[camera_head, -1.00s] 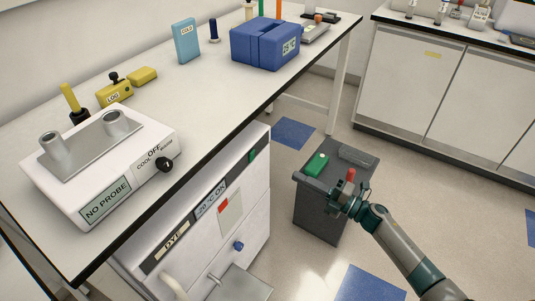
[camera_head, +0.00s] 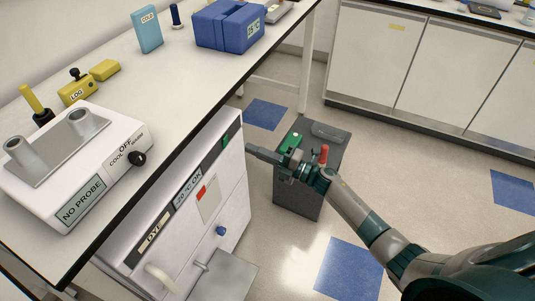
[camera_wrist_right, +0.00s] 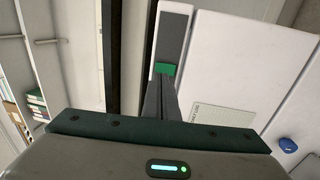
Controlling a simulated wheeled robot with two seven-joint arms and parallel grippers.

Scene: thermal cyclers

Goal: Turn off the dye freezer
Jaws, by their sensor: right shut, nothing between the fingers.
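The dye freezer (camera_head: 222,178) is a white unit under the bench, with a "DYE" label, a "-20 °C OK" display (camera_head: 188,190) and a green switch (camera_head: 225,141) at the right end of its dark top strip. My right gripper (camera_head: 248,150) is shut and empty, its fingertips close to the freezer front, just right of and a little below the green switch. In the right wrist view the green switch (camera_wrist_right: 165,69) sits right at the fingertips; I cannot tell whether they touch. My left gripper is not in view.
A dark grey cabinet (camera_head: 296,196) with a green item on top stands under my right forearm. The bench edge (camera_head: 165,163) overhangs the freezer. A blue knob (camera_head: 221,231) and a pale handle (camera_head: 161,278) stick out of the front. Floor to the right is open.

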